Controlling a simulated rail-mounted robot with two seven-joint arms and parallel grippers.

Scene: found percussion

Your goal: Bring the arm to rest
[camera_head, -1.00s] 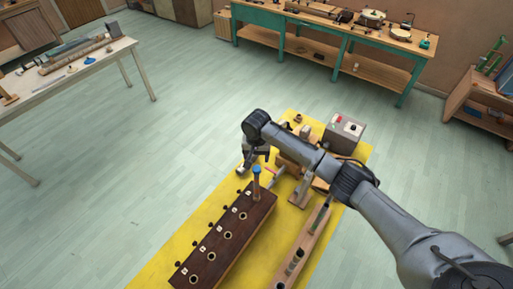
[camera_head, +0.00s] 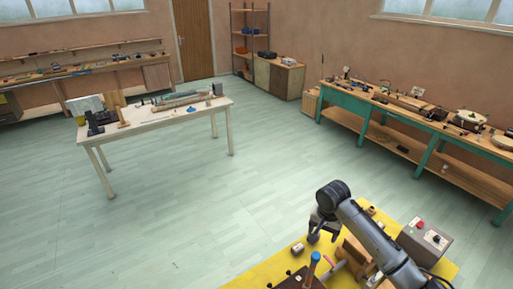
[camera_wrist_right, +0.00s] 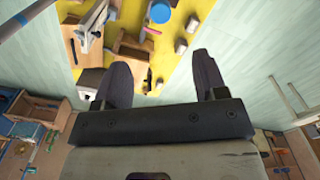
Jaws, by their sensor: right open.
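My right arm comes in from the lower right of the head view and bends down to the right gripper (camera_head: 318,230), over the yellow surface (camera_head: 262,277). In the right wrist view the two dark fingers of the right gripper (camera_wrist_right: 161,78) stand wide apart with nothing between them. Whether the gripper touches anything beneath is hard to tell. My left gripper is not in view.
A grey control box (camera_head: 424,243) with a red button stands right of my arm. Wooden parts (camera_wrist_right: 131,45) lie on the yellow surface in the wrist view. A white table (camera_head: 175,118) and a green workbench (camera_head: 385,108) stand farther off. The floor between is clear.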

